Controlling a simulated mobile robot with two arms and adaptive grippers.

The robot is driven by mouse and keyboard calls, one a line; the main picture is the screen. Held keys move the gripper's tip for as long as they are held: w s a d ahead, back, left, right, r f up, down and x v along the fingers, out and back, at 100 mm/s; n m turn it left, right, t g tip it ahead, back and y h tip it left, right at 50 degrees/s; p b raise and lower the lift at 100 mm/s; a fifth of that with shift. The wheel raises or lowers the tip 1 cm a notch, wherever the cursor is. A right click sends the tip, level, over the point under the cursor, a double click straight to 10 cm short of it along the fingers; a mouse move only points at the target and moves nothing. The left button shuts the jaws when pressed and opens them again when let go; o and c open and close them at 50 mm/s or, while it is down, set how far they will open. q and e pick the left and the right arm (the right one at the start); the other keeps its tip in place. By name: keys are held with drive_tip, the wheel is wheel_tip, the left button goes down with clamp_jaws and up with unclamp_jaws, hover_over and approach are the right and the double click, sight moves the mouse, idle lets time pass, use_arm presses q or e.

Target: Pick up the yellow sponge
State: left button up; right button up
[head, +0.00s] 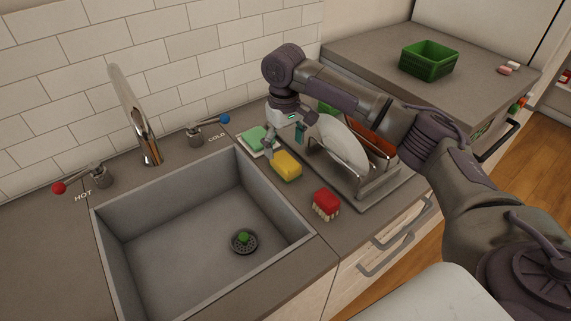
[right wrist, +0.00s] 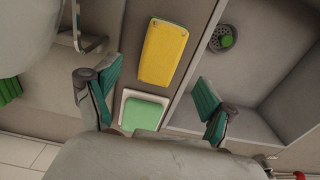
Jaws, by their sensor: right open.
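The yellow sponge (head: 287,166) lies on the counter between the sink and the dish rack in the head view. My right gripper (head: 284,142) hangs over the counter just behind the sponge. In the right wrist view its two teal-padded fingers (right wrist: 152,108) are wide apart with nothing between the pads, and the sponge is ahead, roughly in line with the gap. My left gripper is not in view.
A green sponge on a white tray (right wrist: 122,117) lies behind the yellow one. A red brush (head: 326,203) stands in front of it. The sink (head: 170,245) is at the left; the dish rack (head: 372,196) with plates is close at the right. A green basket (head: 429,61) is farther back.

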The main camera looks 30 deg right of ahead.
sight(286, 160)
drive_tip(key=shift+w+f, duration=0.1)
drive_tip(key=shift+f, duration=0.6)
drive_tip(key=f, duration=0.3)
drive_tip(key=f+p, duration=0.1)
drive_tip(key=shift+s+f, duration=0.15)
drive_tip(key=shift+s, duration=0.2)
drive_tip(key=shift+w+f, duration=0.1)
drive_tip(key=shift+f, duration=0.25)
drive_tip(key=shift+c, duration=0.3)
drive_tip(key=c, duration=1)
